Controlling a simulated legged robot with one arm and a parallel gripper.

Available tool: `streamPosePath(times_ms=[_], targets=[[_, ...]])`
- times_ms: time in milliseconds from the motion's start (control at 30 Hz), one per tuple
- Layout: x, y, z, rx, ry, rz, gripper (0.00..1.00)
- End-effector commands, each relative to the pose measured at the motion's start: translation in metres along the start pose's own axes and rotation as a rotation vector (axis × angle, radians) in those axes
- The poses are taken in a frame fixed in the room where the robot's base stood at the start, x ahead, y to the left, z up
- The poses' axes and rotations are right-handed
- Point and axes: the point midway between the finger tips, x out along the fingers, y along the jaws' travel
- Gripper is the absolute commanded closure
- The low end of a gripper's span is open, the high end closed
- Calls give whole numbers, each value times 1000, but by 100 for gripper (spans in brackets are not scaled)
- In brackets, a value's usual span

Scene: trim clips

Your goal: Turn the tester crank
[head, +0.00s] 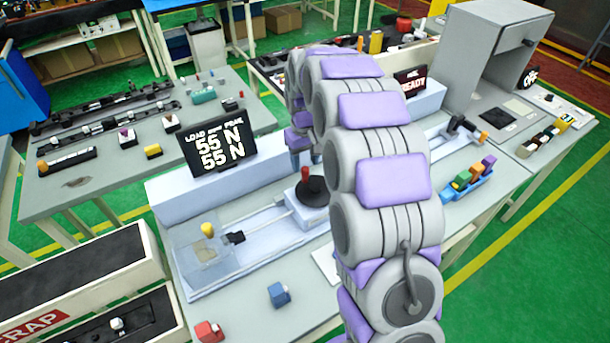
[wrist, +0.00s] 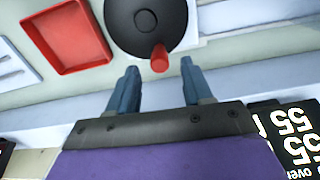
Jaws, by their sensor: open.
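The tester crank shows in the wrist view as a dark round disc (wrist: 125,18) with a red knob (wrist: 160,58) at its lower right rim. In the head view the crank (head: 312,187) sits on a pale block on the tester bench. My gripper (wrist: 159,66) is open in the wrist view, with one blue-grey finger on each side below the knob. The knob lies between the lines of the fingertips, just beyond them; I cannot tell whether it touches.
A load display (head: 217,148) reading 55 N stands behind the tester. A clear guard (head: 205,250) is at the tester's left end. A blue clip (head: 278,294) and a red clip (head: 208,331) lie in front. A red tray (wrist: 67,38) is beside the crank.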

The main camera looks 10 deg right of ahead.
Motion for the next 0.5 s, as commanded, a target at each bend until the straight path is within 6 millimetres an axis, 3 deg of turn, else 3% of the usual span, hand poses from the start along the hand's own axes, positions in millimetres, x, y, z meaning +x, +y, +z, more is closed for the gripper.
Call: streamPosePath(times_ms=[200,500], targets=[[38,0,0,0,0,0,50],[57,0,0,0,4,1,50]])
